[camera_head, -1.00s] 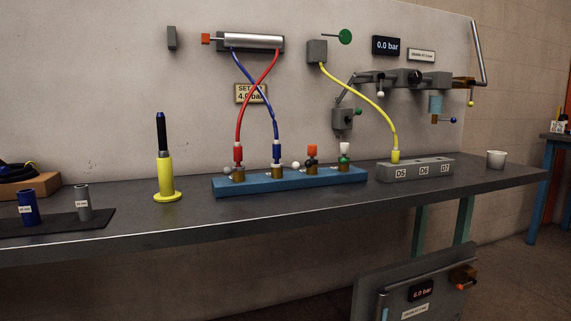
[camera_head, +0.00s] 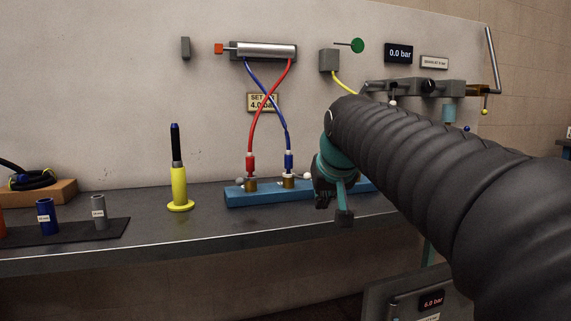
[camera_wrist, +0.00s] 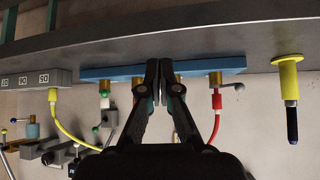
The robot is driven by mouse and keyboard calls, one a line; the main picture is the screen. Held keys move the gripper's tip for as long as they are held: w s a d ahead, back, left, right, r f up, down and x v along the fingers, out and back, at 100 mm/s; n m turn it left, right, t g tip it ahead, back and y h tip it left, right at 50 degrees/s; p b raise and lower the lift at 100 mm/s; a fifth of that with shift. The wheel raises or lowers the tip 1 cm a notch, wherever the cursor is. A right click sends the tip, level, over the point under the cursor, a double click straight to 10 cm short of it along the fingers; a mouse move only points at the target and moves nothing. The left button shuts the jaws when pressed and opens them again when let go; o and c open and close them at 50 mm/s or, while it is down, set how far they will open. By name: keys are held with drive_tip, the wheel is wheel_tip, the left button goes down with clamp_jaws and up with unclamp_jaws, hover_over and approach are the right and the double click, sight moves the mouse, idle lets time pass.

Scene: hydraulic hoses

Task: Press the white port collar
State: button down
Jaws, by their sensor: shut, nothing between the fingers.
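A blue manifold bar (camera_head: 262,197) lies along the bench with brass ports on it; it also shows upside down in the wrist view (camera_wrist: 120,73). A small white collar (camera_wrist: 104,96) with green beside it sits at the port at the bar's left end in the wrist view; my arm hides it in the head view. A red hose end (camera_head: 250,162) and a blue hose end (camera_head: 289,160) are on the other ports. My gripper (camera_wrist: 165,64) is shut and empty, its tips over the bar's middle, right of the white collar in the wrist view. Contact cannot be told.
A yellow stand (camera_head: 179,188) with a black rod is left of the bar. A grey block (camera_wrist: 30,79) with a yellow hose (camera_wrist: 62,122) is beside the bar's other end. Blue (camera_head: 46,216) and grey (camera_head: 99,212) cylinders stand on a dark mat. The bench between has clear room.

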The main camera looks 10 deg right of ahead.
drive_tip(key=w+r+t, duration=0.1)
drive_tip(key=w+r, duration=0.4)
drive_tip(key=w, duration=0.2)
drive_tip(key=w+d+r+t+p, duration=0.1)
drive_tip(key=w+r, duration=0.4)
drive_tip(key=w, duration=0.3)
drive_tip(key=shift+w+r, duration=0.2)
drive_tip(key=x, duration=1)
drive_tip(key=shift+d+f+p, duration=0.1)
drive_tip(key=shift+f+p, duration=0.05)
drive_tip(key=shift+p, duration=0.25)
drive_tip(key=shift+s+f, duration=0.5)
drive_tip(key=shift+s, duration=0.35)
drive_tip(key=shift+s+f, duration=0.5)
drive_tip(key=shift+s, duration=0.4)
drive_tip(key=shift+s+m+h+b, duration=0.15)
drive_tip(key=shift+m+h+b, duration=0.15)
drive_tip(key=shift+b, duration=0.1)
